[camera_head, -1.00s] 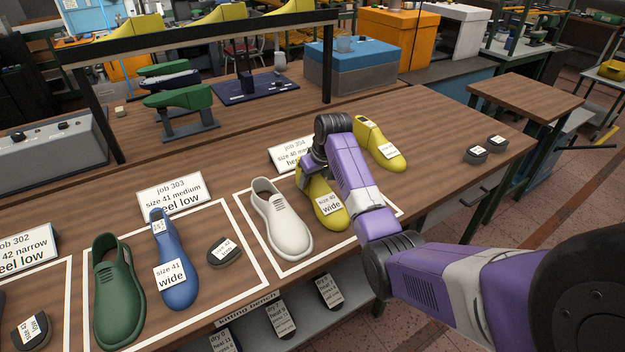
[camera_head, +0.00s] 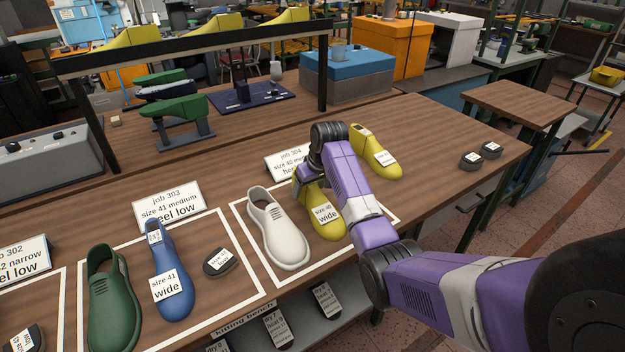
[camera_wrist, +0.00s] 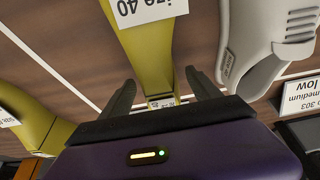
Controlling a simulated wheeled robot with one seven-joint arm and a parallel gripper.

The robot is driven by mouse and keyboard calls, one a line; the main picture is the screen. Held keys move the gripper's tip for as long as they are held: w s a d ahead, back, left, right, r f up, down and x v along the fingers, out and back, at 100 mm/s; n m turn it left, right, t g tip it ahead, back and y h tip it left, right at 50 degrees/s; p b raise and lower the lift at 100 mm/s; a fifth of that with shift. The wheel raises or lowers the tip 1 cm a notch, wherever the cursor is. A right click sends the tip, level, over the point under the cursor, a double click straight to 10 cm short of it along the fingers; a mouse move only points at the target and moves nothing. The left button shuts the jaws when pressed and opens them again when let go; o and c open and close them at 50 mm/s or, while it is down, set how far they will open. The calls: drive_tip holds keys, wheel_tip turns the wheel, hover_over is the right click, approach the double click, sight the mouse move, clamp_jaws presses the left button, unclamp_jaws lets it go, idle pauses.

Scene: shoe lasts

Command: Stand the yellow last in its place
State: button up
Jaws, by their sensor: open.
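A yellow last (camera_head: 326,216) with a "size 40 wide" label lies inside the white outline of the job 304 place, to the right of a white shoe (camera_head: 277,232). A second yellow last (camera_head: 378,157) lies behind and to the right, outside that outline. My gripper (camera_wrist: 160,80) is open, with its fingers either side of the heel end of the labelled yellow last, which also shows in the wrist view (camera_wrist: 148,45). I cannot tell whether the fingers touch it. In the head view my arm hides part of this last and most of the gripper.
The job 304 card (camera_head: 286,160) stands just behind, partly hidden. At left are a blue last (camera_head: 168,250), a green shoe (camera_head: 112,305) and a dark heel piece (camera_head: 220,260). Two dark pieces (camera_head: 470,160) lie at the right end. The bench between has free room.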

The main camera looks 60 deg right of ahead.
drive_tip(key=v, duration=1.1)
drive_tip(key=shift+a+r+b, duration=0.1)
drive_tip(key=shift+r+b, duration=0.05)
drive_tip(key=shift+b, duration=0.25)
wheel_tip(320, 180, up, 5)
drive_tip(key=p, duration=0.5)
hover_over(317, 193)
drive_tip(key=shift+f, duration=0.2)
drive_tip(key=s+a+p, duration=0.1)
drive_tip(key=s+a, duration=0.4)
drive_tip(key=s, duration=0.4)
drive_tip(key=s+a, duration=0.6)
drive_tip(key=s, duration=0.3)
drive_tip(key=shift+s+a+p, duration=0.25)
drive_tip(key=shift+s+p, duration=0.15)
